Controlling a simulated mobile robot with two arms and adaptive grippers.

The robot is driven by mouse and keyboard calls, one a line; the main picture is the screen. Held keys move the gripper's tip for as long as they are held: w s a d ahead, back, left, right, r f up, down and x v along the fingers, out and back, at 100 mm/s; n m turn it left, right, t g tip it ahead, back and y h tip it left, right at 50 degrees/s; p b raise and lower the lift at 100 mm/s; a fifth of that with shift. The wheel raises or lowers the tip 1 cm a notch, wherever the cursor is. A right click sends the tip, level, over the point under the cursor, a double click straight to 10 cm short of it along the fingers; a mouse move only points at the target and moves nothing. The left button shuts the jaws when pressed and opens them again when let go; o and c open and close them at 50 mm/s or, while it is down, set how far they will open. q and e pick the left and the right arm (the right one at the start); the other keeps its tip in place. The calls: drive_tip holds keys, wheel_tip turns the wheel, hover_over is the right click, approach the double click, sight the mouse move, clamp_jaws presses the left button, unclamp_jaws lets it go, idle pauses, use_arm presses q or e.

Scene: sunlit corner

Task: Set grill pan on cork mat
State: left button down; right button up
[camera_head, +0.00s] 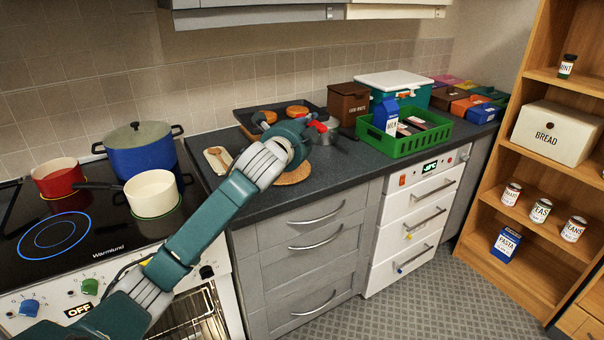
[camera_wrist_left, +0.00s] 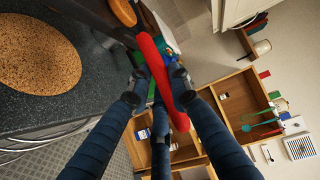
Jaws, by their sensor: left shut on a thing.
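My left gripper (camera_head: 308,128) is over the counter, with its fingers shut on a red handle (camera_head: 319,126), which I take to be the grill pan's. The red handle also runs between the fingers in the left wrist view (camera_wrist_left: 160,80). In the head view a grey pan-like body (camera_head: 325,136) shows just beyond the gripper; my arm partly hides it. The round cork mat (camera_head: 295,174) lies on the counter below my wrist, partly covered by my arm. It lies at the left in the wrist view (camera_wrist_left: 38,55). My right gripper is in neither view.
A black tray (camera_head: 243,113) with round brown items stands behind. A green crate (camera_head: 405,144) and a brown box (camera_head: 347,103) stand to the right. The stove (camera_head: 92,248) at left holds a blue pot (camera_head: 147,158), a red pot (camera_head: 60,178) and a cream pan (camera_head: 153,193).

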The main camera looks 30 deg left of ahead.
use_arm(q)
wheel_tip(320, 180, down, 17)
drive_tip(key=c, duration=1.6)
unclamp_jaws()
drive_tip(key=shift+f, duration=0.1)
drive_tip(key=shift+s, duration=0.15)
